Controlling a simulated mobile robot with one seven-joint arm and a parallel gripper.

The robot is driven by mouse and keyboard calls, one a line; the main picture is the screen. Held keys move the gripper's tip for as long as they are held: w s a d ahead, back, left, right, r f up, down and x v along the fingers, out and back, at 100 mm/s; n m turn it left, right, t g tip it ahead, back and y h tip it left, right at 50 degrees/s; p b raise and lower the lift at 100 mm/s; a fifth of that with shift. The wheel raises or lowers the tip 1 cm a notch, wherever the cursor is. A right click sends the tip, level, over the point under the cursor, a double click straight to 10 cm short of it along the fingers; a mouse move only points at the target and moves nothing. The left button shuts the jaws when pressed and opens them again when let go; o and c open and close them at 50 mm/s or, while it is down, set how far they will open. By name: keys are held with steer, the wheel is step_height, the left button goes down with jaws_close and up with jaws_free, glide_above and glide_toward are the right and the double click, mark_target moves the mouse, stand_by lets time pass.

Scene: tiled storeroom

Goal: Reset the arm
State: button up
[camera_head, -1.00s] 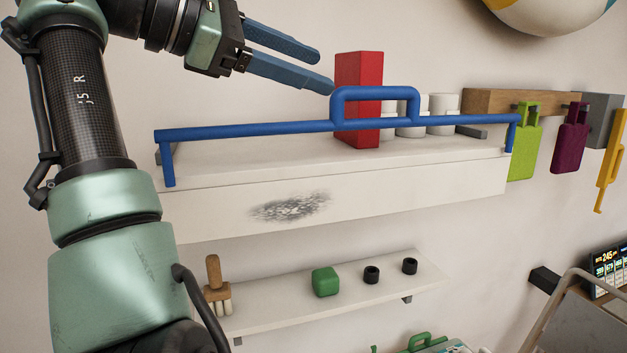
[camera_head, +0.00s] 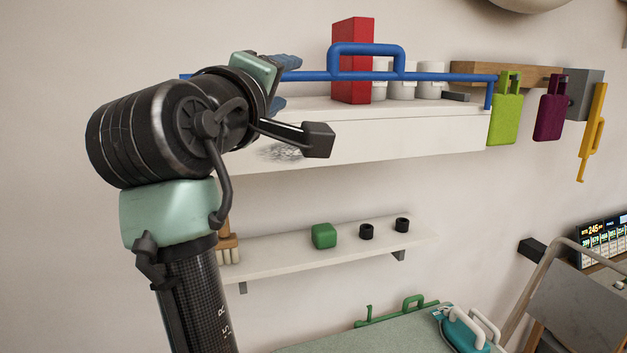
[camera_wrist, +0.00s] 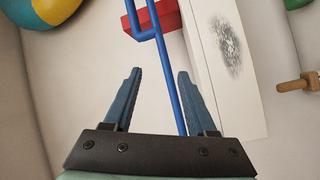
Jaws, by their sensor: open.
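In the head view my gripper (camera_head: 283,82) is mostly hidden behind my wrist, at the left end of the upper shelf. The blue rail (camera_head: 440,77) runs along the shelf front, and in the wrist view the rail (camera_wrist: 170,75) passes beyond the fingers. I cannot tell how far the fingers are from it.
The white upper shelf (camera_head: 420,133) holds a red box (camera_head: 350,62) and white cups (camera_head: 401,84). A lower shelf (camera_head: 290,258) holds a green block (camera_head: 324,236) and black rings. Green (camera_head: 506,118), purple (camera_head: 548,112) and yellow (camera_head: 591,130) items hang at right. The wall at left is clear.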

steer(key=s+d+m+t+y+b, duration=0.2)
steer(key=s+m+t, duration=0.2)
steer(key=s, duration=0.6)
steer(key=s+d+m+t+y+b, duration=0.2)
steer(key=s+m+t, duration=0.3)
steer(key=s, duration=0.6)
steer(key=shift+s+f+m+y, duration=0.2)
steer(key=shift+s+m+y, duration=0.1)
steer(key=shift+m, duration=0.4)
